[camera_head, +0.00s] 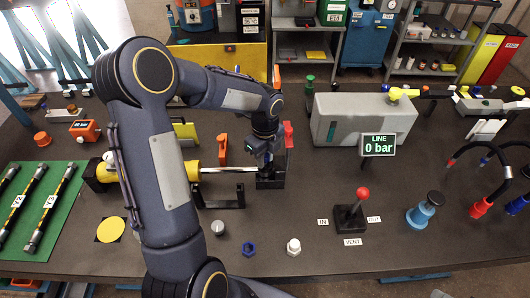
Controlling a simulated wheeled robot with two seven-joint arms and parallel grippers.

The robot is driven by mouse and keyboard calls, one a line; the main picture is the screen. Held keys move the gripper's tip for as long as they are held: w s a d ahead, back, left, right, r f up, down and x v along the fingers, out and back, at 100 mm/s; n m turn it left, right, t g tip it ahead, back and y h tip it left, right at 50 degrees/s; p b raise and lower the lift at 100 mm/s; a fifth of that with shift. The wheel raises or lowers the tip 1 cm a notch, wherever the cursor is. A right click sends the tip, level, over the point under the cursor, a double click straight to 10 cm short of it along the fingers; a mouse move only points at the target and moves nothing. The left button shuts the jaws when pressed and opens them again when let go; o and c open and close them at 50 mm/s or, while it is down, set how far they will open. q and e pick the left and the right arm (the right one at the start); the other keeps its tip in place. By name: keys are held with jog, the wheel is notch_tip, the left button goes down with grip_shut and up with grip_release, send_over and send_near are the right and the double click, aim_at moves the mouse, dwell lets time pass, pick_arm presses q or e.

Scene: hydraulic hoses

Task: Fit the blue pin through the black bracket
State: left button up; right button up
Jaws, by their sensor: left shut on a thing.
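My left gripper (265,158) is at the middle of the bench, directly above the black bracket (270,181), pointing down. It is shut on a small, mostly hidden thing that looks like the blue pin; a trace of blue shows at the fingertips. I cannot tell whether the pin is inside the bracket's hole. The chrome rod (228,170) of a yellow cylinder (191,170) runs right to the bracket, its end hidden by the gripper and bracket. My left arm covers part of the cylinder. My right gripper is not in view.
A grey tank (362,118) with a "0 bar" display (378,145) stands to the right. A red-knobbed lever (351,213), a blue nut (248,248) and a white fitting (293,246) are in front. Hoses lie on a green mat (66,210) at left.

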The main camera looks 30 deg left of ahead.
pick_arm(q)
jog(key=shift+r+p, duration=0.1)
jog(key=shift+p, duration=0.8)
jog(key=shift+s+d+r+p, duration=0.1)
jog(key=shift+r+p, duration=0.25)
jog(key=shift+r, duration=0.25)
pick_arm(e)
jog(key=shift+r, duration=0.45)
pick_arm(q)
jog(key=shift+r, duration=0.1)
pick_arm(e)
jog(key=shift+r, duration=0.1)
pick_arm(q)
jog(key=shift+p, duration=0.35)
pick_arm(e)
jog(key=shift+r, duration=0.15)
pick_arm(q)
jog(key=shift+f+b, duration=0.65)
jog(key=shift+f, duration=0.3)
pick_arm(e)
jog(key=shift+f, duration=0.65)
pick_arm(q)
jog(key=o, duration=1.1)
jog(key=shift+r, duration=0.1)
jog(key=shift+c, duration=0.2)
